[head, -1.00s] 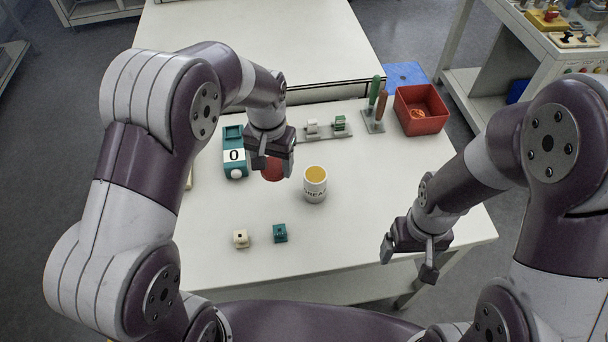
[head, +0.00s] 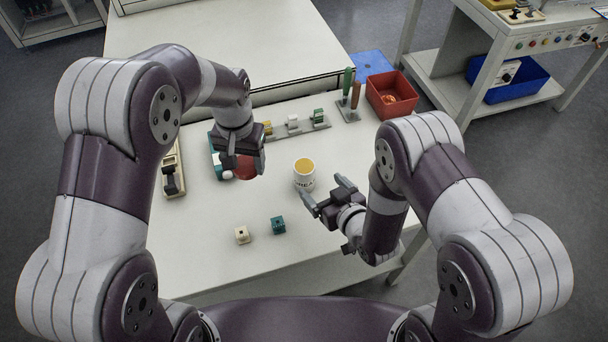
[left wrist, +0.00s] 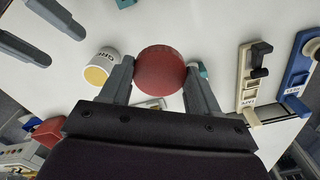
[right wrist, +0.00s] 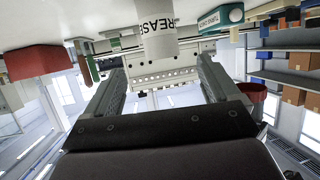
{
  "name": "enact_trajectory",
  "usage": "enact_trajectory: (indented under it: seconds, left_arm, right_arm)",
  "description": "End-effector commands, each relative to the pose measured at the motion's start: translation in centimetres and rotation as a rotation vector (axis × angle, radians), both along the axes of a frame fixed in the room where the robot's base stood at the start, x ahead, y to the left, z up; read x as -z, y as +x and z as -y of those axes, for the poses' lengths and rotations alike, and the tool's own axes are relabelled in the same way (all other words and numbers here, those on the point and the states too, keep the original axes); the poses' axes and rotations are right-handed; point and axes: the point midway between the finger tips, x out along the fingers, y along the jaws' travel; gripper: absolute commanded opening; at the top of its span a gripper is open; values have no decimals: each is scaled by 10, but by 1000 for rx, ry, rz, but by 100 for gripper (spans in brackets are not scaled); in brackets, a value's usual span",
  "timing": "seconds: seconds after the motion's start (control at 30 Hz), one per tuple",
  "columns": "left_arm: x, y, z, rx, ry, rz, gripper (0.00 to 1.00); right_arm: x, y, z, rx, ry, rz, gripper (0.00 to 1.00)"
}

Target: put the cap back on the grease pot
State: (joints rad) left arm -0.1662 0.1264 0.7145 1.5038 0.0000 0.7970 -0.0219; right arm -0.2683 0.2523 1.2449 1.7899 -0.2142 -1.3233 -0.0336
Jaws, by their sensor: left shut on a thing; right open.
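The grease pot (head: 304,181) is a white cup with dark lettering and yellow-orange grease open at its top. It stands upright on the white table and also shows in the left wrist view (left wrist: 104,63) and the right wrist view (right wrist: 158,40). My left gripper (head: 243,160) is shut on the round red cap (left wrist: 160,72) and holds it left of the pot, apart from it. In the head view the gripper partly hides the cap (head: 246,170). My right gripper (head: 324,194) is open and empty, close to the pot's right front, with its fingers pointing toward it.
A tool stand with green (head: 347,82) and brown handles, a red bin (head: 388,103) and a rail of blocks are behind. A cream switch (head: 172,178) lies at left.

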Motion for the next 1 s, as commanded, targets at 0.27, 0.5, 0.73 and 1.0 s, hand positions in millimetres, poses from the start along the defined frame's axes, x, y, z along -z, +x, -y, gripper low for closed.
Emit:
enact_trajectory:
  seconds: [0.27, 0.5, 0.73, 1.0]
  left_arm:
    - [-1, 0, 0, 0, 0, 0, 34]
    - [-3, 0, 0, 0, 0, 0, 34]
    - [-3, 0, 0, 0, 0, 0, 34]
    - [-7, 0, 0, 0, 0, 0, 34]
  right_arm:
    - [7, 15, -8, 0, 0, 0, 89]
    - [23, 49, -26, 1, -1, -2, 89]
    - [26, 56, -30, 1, -1, -3, 89]
    - [28, 63, -34, 0, -1, -3, 89]
